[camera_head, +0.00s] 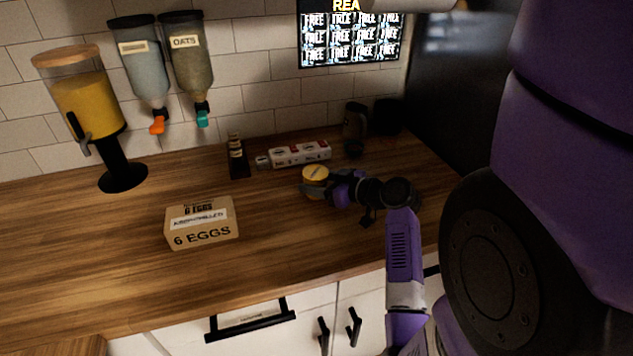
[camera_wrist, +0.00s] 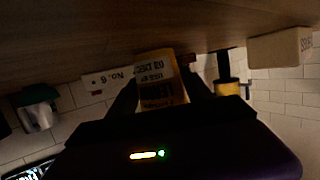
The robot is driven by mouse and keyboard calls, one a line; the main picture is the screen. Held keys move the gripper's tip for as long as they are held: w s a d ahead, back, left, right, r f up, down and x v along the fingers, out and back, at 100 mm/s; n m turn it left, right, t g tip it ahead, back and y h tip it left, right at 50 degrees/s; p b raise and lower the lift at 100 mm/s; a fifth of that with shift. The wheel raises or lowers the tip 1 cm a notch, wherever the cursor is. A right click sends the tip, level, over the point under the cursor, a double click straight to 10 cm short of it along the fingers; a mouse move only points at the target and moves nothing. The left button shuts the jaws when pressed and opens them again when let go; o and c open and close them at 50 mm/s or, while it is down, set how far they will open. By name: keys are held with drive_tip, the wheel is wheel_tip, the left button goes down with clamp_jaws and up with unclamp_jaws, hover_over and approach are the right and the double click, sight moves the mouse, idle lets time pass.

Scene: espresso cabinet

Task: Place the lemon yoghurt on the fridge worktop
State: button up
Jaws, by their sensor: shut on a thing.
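The lemon yoghurt (camera_head: 315,175) is a small yellow tub with a pale lid, in the middle right of the head view. My gripper (camera_head: 318,186) is shut on it, over the wooden worktop (camera_head: 290,240). In the wrist view the tub (camera_wrist: 161,84) shows between the two dark fingers, with its printed label upside down. I cannot tell whether its base touches the worktop or is a little above it.
A box of eggs (camera_head: 202,222) stands to the left. Behind are a small dark bottle (camera_head: 237,157), a white box (camera_head: 300,153) and a dark container (camera_head: 355,122). A yellow dispenser (camera_head: 92,108) stands far left. The worktop in front of the tub is clear.

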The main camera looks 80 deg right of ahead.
drive_tip(key=shift+a+f+b, duration=0.15)
drive_tip(key=shift+f+b, duration=0.55)
drive_tip(key=shift+f, duration=0.15)
drive_tip(key=o, duration=1.5)
drive_tip(key=shift+s+f, duration=0.1)
drive_tip(key=shift+f, duration=0.05)
drive_tip(key=shift+r+p, duration=0.4)
drive_tip(key=shift+r, duration=0.05)
drive_tip(key=v, duration=0.4)
drive_tip(key=b+v, duration=0.1)
drive_tip(key=v, duration=0.3)
drive_tip(key=r+v, duration=0.1)
drive_tip(key=v, duration=0.3)
